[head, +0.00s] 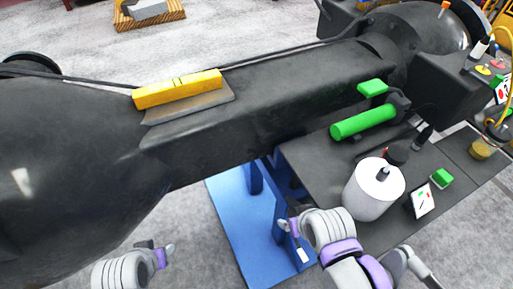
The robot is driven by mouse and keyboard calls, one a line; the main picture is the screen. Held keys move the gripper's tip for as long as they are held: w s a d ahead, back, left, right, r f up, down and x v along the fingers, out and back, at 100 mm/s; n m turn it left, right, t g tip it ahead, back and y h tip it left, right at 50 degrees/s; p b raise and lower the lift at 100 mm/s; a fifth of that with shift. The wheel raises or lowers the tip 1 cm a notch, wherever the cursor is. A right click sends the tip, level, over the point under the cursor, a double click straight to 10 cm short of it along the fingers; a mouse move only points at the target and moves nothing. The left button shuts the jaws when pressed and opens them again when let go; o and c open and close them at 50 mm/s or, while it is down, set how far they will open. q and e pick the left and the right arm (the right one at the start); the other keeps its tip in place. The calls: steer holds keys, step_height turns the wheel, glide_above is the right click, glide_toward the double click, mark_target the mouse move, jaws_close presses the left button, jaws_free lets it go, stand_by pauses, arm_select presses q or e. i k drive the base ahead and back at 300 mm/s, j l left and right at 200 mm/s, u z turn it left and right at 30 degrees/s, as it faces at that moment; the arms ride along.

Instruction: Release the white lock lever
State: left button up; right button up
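A small white piece (303,255) shows at the edge of the blue stand (240,225), below the big dark casting; it may be the white lock lever, but it is too small to be sure. My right gripper (289,224) is just above and left of it, in front of the blue stand, apart from it as far as I can see. Its fingers are small and partly hidden by my wrist. My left gripper (160,248) is at the lower left over the bare floor, far from the stand, with nothing visible in it.
The dark casting (270,100) spans the view, with a yellow level-like bar (178,89) on it. A dark bench (325,172) at right carries a white roll (374,188), a green cylinder (363,121), a green block (441,178) and a card (423,200). Grey floor is clear at lower left.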

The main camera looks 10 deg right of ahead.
mark_target(300, 251)
steer(key=k+z, duration=0.2)
steer(key=z, duration=0.15)
steer(key=k+z, duration=0.25)
steer(key=z, duration=0.15)
steer(key=k+l+z, duration=0.1)
steer(key=z, duration=0.25)
steer(key=j+z, duration=0.3)
steer(key=i+l, duration=0.05)
steer(key=l, duration=0.05)
